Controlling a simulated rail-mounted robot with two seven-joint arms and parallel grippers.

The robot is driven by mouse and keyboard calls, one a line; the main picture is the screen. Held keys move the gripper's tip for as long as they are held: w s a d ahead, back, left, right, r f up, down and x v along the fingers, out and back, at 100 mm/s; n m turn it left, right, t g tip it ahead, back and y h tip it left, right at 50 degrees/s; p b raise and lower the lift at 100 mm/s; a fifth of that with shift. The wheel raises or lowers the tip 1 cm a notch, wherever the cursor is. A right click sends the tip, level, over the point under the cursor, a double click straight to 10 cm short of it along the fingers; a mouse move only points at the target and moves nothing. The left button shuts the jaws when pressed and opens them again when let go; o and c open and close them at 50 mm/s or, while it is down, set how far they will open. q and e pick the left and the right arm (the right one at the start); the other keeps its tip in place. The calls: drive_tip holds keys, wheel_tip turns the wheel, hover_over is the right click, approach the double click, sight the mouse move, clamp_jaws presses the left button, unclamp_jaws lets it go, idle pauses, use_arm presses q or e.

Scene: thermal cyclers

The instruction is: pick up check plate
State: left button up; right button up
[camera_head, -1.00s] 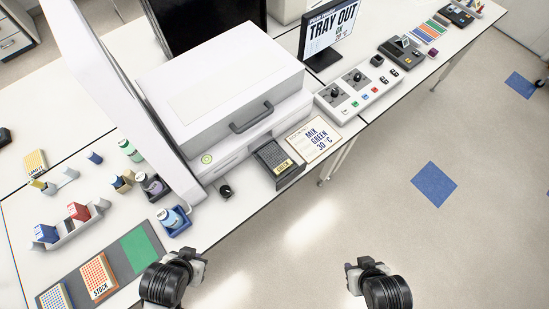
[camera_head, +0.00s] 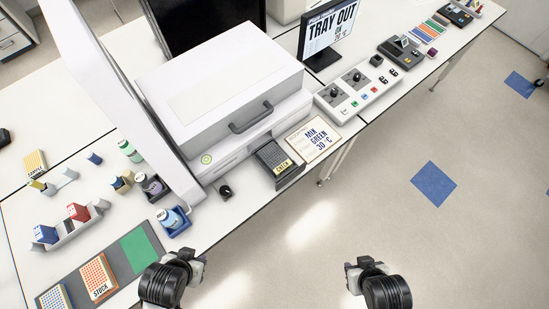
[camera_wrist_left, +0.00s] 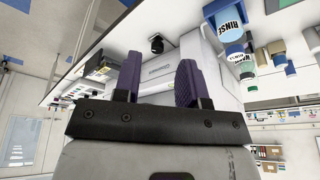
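The check plate (camera_head: 274,157) is a dark plate with a yellow "CHECK" label, sitting in the pulled-out tray (camera_head: 291,177) at the front of the white thermal cycler (camera_head: 220,85). My left gripper (camera_head: 196,263) is off the bench's front edge, below and left of the plate. In the left wrist view its two purple fingers (camera_wrist_left: 157,77) stand apart with nothing between them. My right gripper (camera_head: 357,270) is over the floor, right of the left one and well away from the plate. Its fingers are too unclear to judge.
A "MIX GREEN 30°C" card (camera_head: 314,139) lies right of the tray. A black knob (camera_head: 225,191) and a blue-based rinse bottle (camera_head: 173,220) stand left of it. A mat (camera_head: 72,274) holds the stock plate (camera_head: 99,277) and a green area. The floor in front is clear.

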use_arm(q)
drive_tip(key=o, duration=0.9)
drive_tip(key=shift+d, duration=0.2)
drive_tip(key=shift+o, duration=1.1)
drive_tip(key=shift+a, duration=0.1)
